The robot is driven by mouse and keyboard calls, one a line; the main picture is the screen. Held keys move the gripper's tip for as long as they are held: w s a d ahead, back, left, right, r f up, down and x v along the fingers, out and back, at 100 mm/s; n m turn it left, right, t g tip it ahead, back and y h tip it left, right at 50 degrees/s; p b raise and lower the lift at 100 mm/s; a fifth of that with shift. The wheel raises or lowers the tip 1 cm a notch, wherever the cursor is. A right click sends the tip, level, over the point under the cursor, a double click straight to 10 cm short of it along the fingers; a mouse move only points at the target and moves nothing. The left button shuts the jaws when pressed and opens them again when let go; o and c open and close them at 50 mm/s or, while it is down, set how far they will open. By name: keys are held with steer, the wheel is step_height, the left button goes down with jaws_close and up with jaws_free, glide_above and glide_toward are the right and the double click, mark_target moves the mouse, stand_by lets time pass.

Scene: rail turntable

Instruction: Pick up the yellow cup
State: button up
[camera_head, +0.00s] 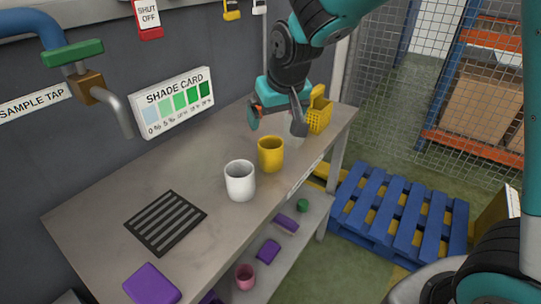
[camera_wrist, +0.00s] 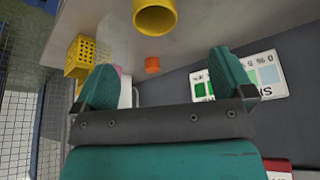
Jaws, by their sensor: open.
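The yellow cup (camera_head: 271,154) stands upright on the grey bench, just behind and right of a white cup (camera_head: 240,181). In the wrist view the yellow cup (camera_wrist: 155,17) is at the top edge, partly cut off, beyond the fingertips. My gripper (camera_head: 277,119) is open above the bench, behind the cup in the head view and apart from it. In the wrist view my gripper (camera_wrist: 166,80) has its two fingers spread wide with nothing held between them.
A yellow basket (camera_head: 319,114) stands at the bench's far right end, with a pale, see-through object (camera_head: 298,129) beside it. A small orange object (camera_wrist: 152,65) sits behind the cup. A black grate (camera_head: 166,222) and purple block (camera_head: 151,285) lie nearer. A shade card (camera_head: 174,102) is behind.

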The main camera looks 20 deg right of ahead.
mark_target(270, 138)
steer(key=x, duration=0.8)
steer(key=shift+f+p, duration=0.35)
steer(key=shift+d+p+x, duration=0.15)
steer(key=shift+p+x, duration=0.15)
steer(key=shift+x, duration=1)
steer(key=shift+d+p+x, duration=0.2)
steer(key=shift+p+x, duration=0.05)
steer(key=shift+x, duration=1.1)
steer(key=c, duration=1)
